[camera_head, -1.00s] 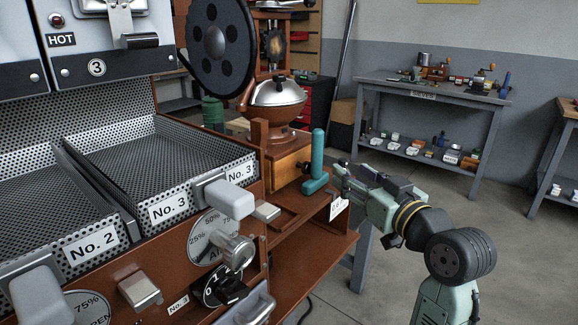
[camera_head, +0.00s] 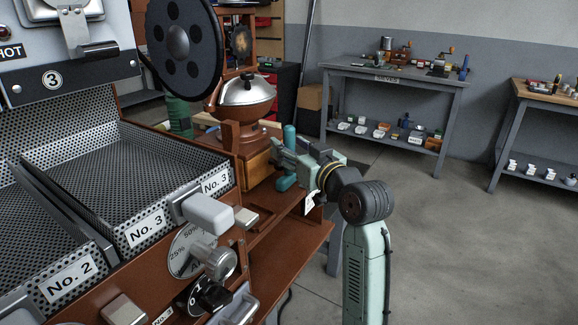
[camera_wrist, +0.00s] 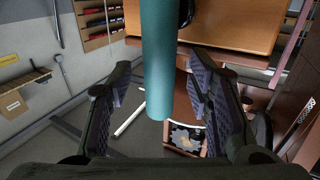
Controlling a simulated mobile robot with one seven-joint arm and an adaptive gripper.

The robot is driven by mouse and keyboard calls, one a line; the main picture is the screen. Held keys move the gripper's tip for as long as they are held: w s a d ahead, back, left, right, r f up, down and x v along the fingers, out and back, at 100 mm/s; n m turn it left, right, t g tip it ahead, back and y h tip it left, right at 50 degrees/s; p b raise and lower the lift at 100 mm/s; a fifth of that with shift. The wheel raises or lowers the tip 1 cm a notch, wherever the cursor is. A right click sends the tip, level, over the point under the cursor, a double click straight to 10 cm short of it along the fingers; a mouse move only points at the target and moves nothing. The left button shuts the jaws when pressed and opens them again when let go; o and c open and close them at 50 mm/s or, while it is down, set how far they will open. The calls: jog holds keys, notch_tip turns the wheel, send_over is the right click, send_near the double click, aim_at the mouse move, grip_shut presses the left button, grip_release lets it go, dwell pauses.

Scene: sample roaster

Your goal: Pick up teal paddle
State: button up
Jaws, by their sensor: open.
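The teal paddle (camera_head: 290,136) stands upright at the right end of the brown roaster shelf, beside a wooden drawer box. My gripper (camera_head: 277,153) crosses in front of its middle in the head view, hiding that part. A teal lower piece shows below the gripper. In the wrist view the paddle (camera_wrist: 160,60) appears as a smooth teal rod coming down from the top edge. My open gripper (camera_wrist: 163,85) has one dark ribbed finger on each side of the rod in that picture. Neither finger visibly touches it. I cannot tell how deep between the fingers it is.
A wooden grinder with a metal dome (camera_head: 246,90) stands close left of the paddle. The drawer box (camera_head: 258,168) is right beside it. The brown shelf (camera_head: 290,240) has bare room in front.

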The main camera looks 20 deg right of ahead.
jog(key=shift+w+a, duration=0.1)
jog(key=shift+w, duration=0.45)
jog(key=shift+c, duration=0.5)
grip_shut()
